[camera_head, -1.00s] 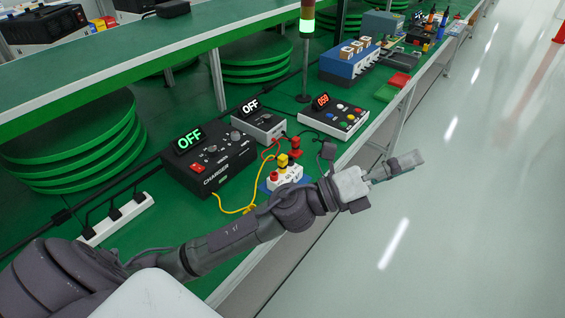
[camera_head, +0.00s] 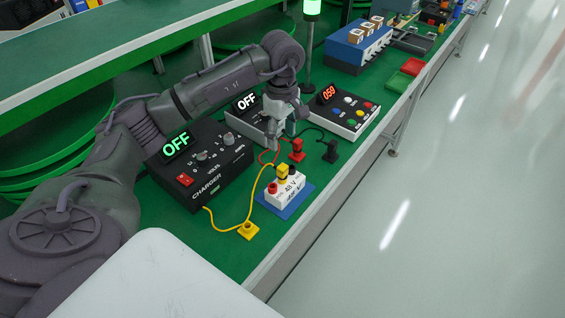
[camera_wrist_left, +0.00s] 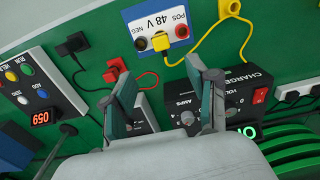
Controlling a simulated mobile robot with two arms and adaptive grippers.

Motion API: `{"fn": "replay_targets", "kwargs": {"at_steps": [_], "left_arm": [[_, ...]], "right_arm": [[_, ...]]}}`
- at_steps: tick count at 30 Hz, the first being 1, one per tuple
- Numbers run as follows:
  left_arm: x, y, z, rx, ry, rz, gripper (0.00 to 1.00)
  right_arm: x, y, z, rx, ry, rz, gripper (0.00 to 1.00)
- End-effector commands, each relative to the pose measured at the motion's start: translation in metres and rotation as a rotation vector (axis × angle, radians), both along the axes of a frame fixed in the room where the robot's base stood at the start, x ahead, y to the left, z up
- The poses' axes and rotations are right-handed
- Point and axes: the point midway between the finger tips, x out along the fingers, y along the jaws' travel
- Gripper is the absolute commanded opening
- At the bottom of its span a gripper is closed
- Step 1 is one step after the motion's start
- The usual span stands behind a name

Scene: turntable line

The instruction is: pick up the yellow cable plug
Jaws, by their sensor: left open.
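A yellow plug (camera_head: 283,172) sits on top of the white 48 V battery block (camera_head: 285,191), between its red and black terminals. A yellow cable runs from it toward a flat yellow piece (camera_head: 248,231) on the table and on to the charger's front. The wrist view shows the yellow plug (camera_wrist_left: 161,42) on the block (camera_wrist_left: 157,27), beyond my fingertips. My left gripper (camera_head: 275,138) is open and empty, behind the block and above the table near the small OFF unit. Its two fingers (camera_wrist_left: 162,82) are spread apart. My right gripper is out of view.
The black charger (camera_head: 201,165) reads OFF. A red plug (camera_head: 297,150) and a black plug (camera_head: 331,151) stand on the table behind the block. A button panel (camera_head: 347,112) reads 059. The table's front edge is close to the block's right.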

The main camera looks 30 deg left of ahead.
Motion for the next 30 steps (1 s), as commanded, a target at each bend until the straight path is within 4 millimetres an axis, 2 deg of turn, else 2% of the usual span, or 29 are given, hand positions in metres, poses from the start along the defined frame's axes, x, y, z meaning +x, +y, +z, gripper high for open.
{"fn": "replay_targets", "kwargs": {"at_steps": [6,9,13,17,20,24,30], "left_arm": [[-0.002,-0.001,-0.044,-0.004,0.006,0.000,0.59],[-0.001,-0.002,-0.060,-0.005,0.004,0.001,0.59],[-0.001,-0.002,-0.072,-0.005,0.001,0.000,0.59],[-0.001,-0.002,-0.080,-0.006,0.003,0.000,0.59],[-0.002,-0.003,-0.093,-0.007,0.007,0.001,0.59],[-0.001,-0.003,-0.115,-0.006,0.003,0.001,0.59],[-0.001,-0.002,-0.127,-0.006,0.000,-0.001,0.59]], "right_arm": [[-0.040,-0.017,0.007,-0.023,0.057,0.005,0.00],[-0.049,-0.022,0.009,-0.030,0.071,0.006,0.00],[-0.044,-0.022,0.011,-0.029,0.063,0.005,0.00],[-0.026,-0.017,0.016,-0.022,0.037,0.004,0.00],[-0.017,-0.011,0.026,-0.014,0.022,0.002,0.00],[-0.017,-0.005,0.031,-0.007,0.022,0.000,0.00],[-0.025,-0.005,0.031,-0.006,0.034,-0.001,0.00]]}}
